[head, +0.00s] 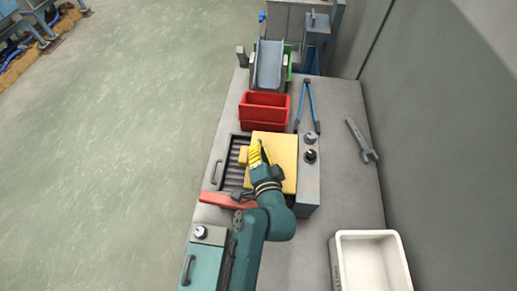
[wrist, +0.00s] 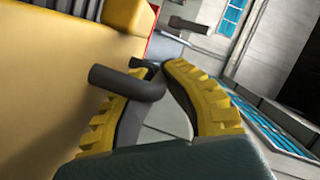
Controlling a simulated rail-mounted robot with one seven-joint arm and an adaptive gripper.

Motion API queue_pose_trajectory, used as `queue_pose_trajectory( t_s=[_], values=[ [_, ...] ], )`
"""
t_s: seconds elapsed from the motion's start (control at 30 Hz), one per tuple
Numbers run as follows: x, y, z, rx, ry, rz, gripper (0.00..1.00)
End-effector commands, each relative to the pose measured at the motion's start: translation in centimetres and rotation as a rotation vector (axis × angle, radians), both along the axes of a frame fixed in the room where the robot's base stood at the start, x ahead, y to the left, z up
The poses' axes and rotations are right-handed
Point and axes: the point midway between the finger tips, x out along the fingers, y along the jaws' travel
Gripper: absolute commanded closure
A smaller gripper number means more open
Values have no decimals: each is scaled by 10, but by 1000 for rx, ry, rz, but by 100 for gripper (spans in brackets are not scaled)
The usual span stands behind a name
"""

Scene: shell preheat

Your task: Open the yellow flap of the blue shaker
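A wide yellow flap (head: 284,151) lies over a grey slatted unit on the bench in the head view; no clearly blue body shows beneath it. The flap appears to lie flat. In the wrist view a large yellow surface (wrist: 60,80) fills the left side, with a dark bent handle (wrist: 125,84) beside it. My gripper (head: 259,150) is over the flap's left part. In the wrist view its two yellow-ridged fingers (wrist: 162,66) have tips close together near the handle's bend. The handle crosses in front of the left finger; I cannot tell whether it is gripped.
A red bin (head: 264,110) and blue-handled tool (head: 306,106) lie behind the unit. A grey chute (head: 268,66) stands farther back. Knobs (head: 310,156) are at the right. A wrench (head: 361,141) and white tray (head: 338,265) are farther right. A red bar (head: 225,200) lies in front.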

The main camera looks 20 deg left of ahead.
Motion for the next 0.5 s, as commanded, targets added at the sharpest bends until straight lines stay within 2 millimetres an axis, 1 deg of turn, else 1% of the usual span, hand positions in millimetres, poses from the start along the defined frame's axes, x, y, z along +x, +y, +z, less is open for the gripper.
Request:
queue_pose_trajectory(
  t_s=[0.1,0.5],
  values=[
    [-1,1,-1,3,5,3,100],
    [0,-2,6,53,20,3,100]
  ],
)
